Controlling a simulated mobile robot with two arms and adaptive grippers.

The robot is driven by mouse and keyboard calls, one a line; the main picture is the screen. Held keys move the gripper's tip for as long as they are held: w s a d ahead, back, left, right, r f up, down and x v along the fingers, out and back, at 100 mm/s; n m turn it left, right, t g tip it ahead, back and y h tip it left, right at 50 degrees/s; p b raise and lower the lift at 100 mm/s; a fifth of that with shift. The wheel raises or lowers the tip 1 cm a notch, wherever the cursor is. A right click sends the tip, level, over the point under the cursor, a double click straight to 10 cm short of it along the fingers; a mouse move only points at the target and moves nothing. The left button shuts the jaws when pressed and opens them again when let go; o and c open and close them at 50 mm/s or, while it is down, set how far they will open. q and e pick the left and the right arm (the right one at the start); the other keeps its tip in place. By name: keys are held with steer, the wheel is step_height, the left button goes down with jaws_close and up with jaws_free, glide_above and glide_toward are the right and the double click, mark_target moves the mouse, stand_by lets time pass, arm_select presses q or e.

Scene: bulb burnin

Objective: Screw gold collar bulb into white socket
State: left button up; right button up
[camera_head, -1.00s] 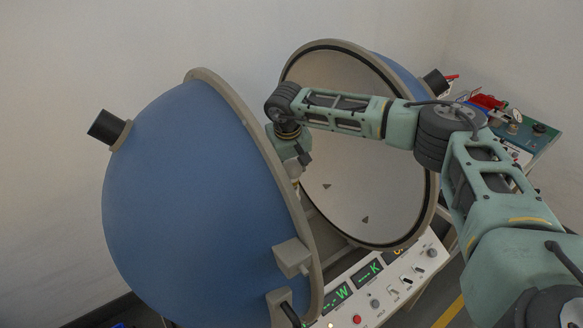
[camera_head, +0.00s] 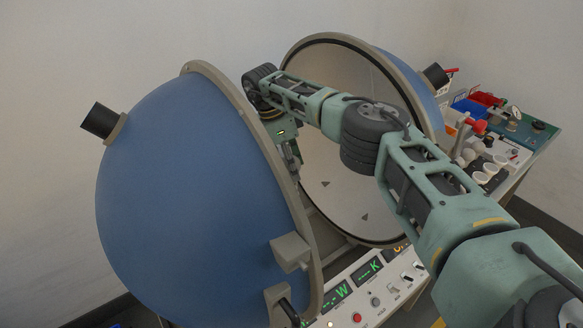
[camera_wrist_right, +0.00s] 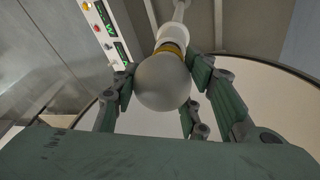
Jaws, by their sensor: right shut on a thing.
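In the right wrist view, a frosted round bulb (camera_wrist_right: 162,82) sits between the fingers of my right gripper (camera_wrist_right: 165,88), which is shut on it. Its gold collar (camera_wrist_right: 169,47) shows just beyond the globe. Beyond the collar, the white socket (camera_wrist_right: 174,33) stands at the end of a grey post. Collar and socket are in line and look to be touching; how deep the bulb sits, I cannot tell. In the head view, my right gripper (camera_head: 291,163) is between the two sphere halves, partly behind the near rim, with the bulb and socket hidden. My left gripper is out of view.
The blue left hemisphere (camera_head: 180,190) and the right hemisphere's white inside (camera_head: 345,205) stand close around my right arm. A control panel (camera_head: 365,290) with green displays lies below. A cart at right holds bulbs (camera_head: 469,155), bins and a tester (camera_head: 525,130).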

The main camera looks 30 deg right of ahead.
steer(key=m, duration=0.2)
steer(key=shift+a+f+m+g+y+b, duration=0.2)
steer(key=shift+a+m+g+y+b, duration=0.1)
steer(key=shift+m+y+b, duration=0.1)
steer(key=shift+s+d+r+m, duration=0.1)
steer(key=shift+r+m, duration=0.05)
steer(key=shift+m, duration=0.25)
steer(key=o, duration=1)
steer(key=shift+d, duration=0.1)
steer(key=shift+r, duration=0.1)
